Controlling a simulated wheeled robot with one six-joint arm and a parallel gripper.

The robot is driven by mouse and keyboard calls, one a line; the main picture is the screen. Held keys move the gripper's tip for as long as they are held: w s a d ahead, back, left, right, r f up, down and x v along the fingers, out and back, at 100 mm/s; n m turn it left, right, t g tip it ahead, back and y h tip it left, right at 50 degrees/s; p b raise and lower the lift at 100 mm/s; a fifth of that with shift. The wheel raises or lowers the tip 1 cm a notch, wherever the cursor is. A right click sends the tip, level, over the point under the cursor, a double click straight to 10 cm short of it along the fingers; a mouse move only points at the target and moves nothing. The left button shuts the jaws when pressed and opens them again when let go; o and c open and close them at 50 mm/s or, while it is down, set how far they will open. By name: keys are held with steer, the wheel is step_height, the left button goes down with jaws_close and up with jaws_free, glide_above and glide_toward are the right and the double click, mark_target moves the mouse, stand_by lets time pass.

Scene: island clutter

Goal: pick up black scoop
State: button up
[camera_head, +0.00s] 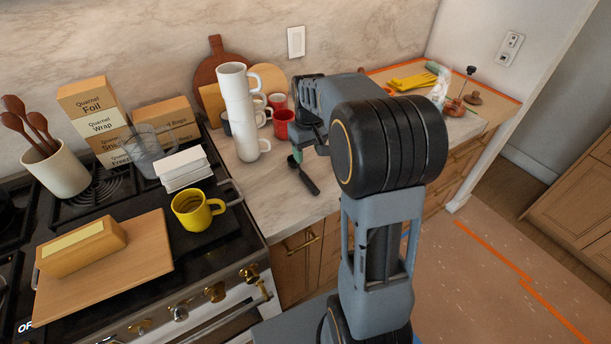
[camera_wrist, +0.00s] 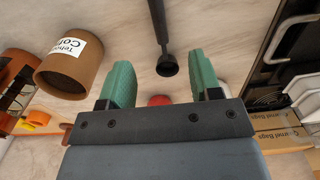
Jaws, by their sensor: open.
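The black scoop (camera_head: 308,182) lies on the marble counter just right of the stove, its handle slanting toward the counter's front edge. In the wrist view the scoop (camera_wrist: 160,25) comes down from the top edge, with its small round bowl (camera_wrist: 167,66) near the gap between the fingertips. My gripper (camera_wrist: 160,62) is open, with one teal finger on each side and nothing held. In the head view my gripper is over the bowl end of the scoop and partly hidden by my own arm. I cannot tell whether it touches the scoop.
A stack of white mugs (camera_head: 241,110) and red cups (camera_head: 284,124) stand close behind the scoop. A brown coffee canister (camera_wrist: 68,65) is left in the wrist view. The stove (camera_head: 240,243) holds a yellow mug (camera_head: 194,211) and wooden board (camera_head: 150,262). The counter's front edge is near.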

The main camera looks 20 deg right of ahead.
mark_target(309, 180)
step_height(309, 180, down, 12)
steer(key=shift+d+f+p, duration=0.1)
steer(key=shift+d+p, duration=0.05)
steer(key=shift+p, duration=0.6)
steer(key=shift+c, duration=0.4)
jaws_close()
